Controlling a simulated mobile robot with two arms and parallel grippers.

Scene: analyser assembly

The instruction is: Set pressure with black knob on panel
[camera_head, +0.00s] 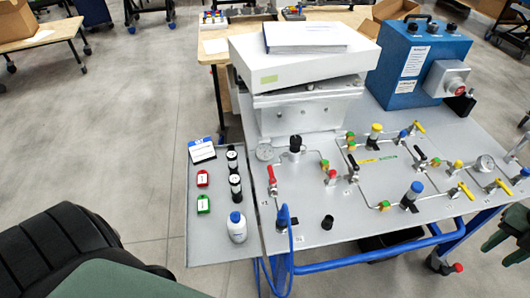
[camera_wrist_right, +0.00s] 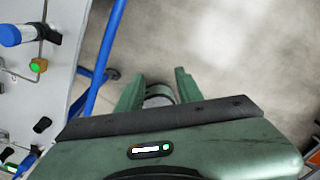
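The grey panel (camera_head: 290,232) lies on the table and carries valves, tubing and gauges. A black knob (camera_head: 295,143) stands upright on it near the left, close to a round gauge (camera_head: 264,152). A second gauge (camera_head: 484,163) sits at the panel's right. A small black cap-like part (camera_head: 327,222) stands near the front edge. My right gripper (camera_head: 508,240) is at the right edge of the head view, beyond the panel's right side. In the right wrist view its two green fingers (camera_wrist_right: 158,82) are apart, with floor and a blurred round object beyond. My left gripper is not in view.
A white box (camera_head: 300,65) with papers and a blue unit (camera_head: 415,60) stand behind the panel. A blue hose (camera_head: 283,230) and blue frame (camera_head: 380,255) run along the front.

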